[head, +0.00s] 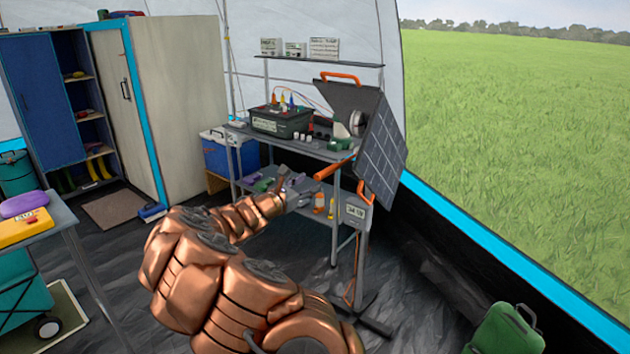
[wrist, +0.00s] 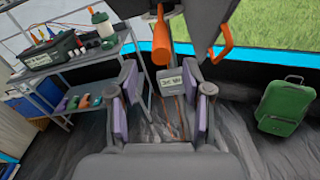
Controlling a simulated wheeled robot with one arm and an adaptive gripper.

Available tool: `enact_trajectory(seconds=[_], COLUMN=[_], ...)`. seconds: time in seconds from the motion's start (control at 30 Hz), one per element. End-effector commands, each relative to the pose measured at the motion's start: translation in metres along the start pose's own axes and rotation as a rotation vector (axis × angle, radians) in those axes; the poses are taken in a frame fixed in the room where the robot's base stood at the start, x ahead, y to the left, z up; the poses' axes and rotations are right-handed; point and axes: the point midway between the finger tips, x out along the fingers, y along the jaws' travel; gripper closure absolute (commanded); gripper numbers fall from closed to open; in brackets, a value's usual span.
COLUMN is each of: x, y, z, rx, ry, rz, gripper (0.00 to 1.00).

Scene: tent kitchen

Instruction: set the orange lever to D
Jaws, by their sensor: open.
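The orange lever (head: 331,169) is a thick orange handle on the near side of the tilted solar panel stand. In the wrist view the lever (wrist: 161,40) hangs down at the top centre, beyond and above my fingers. My gripper (head: 300,190) is just left of and slightly below the lever in the head view. In the wrist view my gripper (wrist: 167,88) is open, with its purple-padded fingers apart and nothing between them. The lever is not touched as far as I can see. No letter D can be made out in either view.
A grey box with a small display (head: 356,212) is on the stand below the lever. The solar panel (head: 384,155) tilts close by on the right. A metal bench (head: 300,145) with a battery stands behind. A green case (head: 505,330) is on the floor at right.

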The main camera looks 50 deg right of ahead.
Motion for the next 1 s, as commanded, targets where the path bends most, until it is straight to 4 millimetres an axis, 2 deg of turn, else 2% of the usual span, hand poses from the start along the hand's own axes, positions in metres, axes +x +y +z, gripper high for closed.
enact_trajectory(seconds=[0.1, 0.3, 1.0], x=[-0.013, -0.023, -0.024], y=[0.0, -0.001, -0.001], z=[0.0, 0.0, -0.001], rx=[-0.001, -0.002, -0.001], ry=[0.0, 0.0, 0.0], rz=[0.0, -0.001, -0.001], gripper=[0.51, 0.51, 0.51])
